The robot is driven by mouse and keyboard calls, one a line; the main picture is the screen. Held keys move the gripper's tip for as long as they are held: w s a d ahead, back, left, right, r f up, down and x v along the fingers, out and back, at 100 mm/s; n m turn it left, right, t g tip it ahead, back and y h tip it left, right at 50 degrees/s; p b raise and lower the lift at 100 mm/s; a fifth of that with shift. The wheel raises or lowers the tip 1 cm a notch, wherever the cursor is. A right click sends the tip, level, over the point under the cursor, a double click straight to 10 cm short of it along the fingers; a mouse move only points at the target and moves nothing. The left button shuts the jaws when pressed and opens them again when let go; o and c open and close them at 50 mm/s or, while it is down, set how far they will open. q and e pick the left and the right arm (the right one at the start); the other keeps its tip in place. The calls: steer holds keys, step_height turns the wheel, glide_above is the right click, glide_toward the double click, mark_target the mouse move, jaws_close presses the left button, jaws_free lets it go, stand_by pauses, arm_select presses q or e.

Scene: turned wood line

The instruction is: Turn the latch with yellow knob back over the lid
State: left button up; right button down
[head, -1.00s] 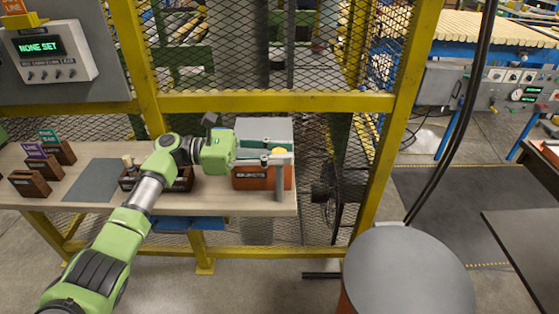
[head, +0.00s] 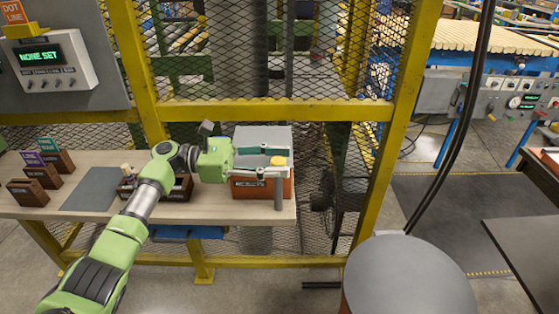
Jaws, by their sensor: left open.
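The yellow knob (head: 278,161) sits at the top of a grey upright post (head: 278,194) at the front right of an orange reject box (head: 246,188). The rest of the latch is too small to make out. My left gripper (head: 274,160) reaches in from the left over the front of the box. Its fingers are open, one behind the knob and one in front of or beside it. I cannot tell whether they touch it. My right gripper is not in view.
The box stands at the right end of a wooden bench (head: 228,210) against a yellow-framed mesh fence (head: 270,110). A dark wooden block (head: 178,188), a grey mat (head: 91,184) and several card holders (head: 30,192) lie left. A round grey stool top (head: 408,277) stands front right.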

arm_select(q)
steer(key=a, duration=1.1)
steer(key=shift+w+a, duration=0.2)
steer(key=shift+w, duration=0.05)
